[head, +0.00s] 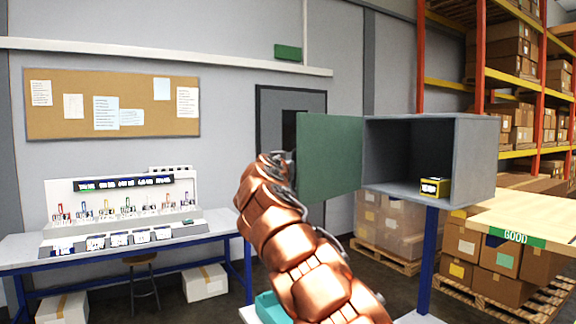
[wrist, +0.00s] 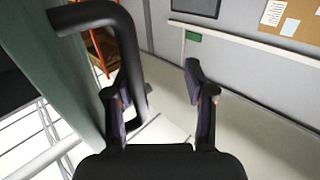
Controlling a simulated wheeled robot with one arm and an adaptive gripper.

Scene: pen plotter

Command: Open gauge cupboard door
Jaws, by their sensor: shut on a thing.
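The gauge cupboard (head: 475,160) is a grey box on a blue post in the head view. Its green door (head: 332,155) stands swung wide open to the left, so the inside shows. A small yellow and black gauge (head: 434,187) sits on the cupboard floor. In the wrist view the green door (wrist: 58,75) is at the left, with its black bar handle (wrist: 131,60). My gripper (wrist: 155,92) is shut on the handle, whose bar passes between the fingers, close to the left one.
A bench (head: 140,248) with a display rack stands at the left, with a stool below. A tabletop marked GOOD (head: 515,236) is right of the cupboard. Boxes on pallets and orange shelving (head: 541,90) fill the right. Floor shows between bench and cupboard.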

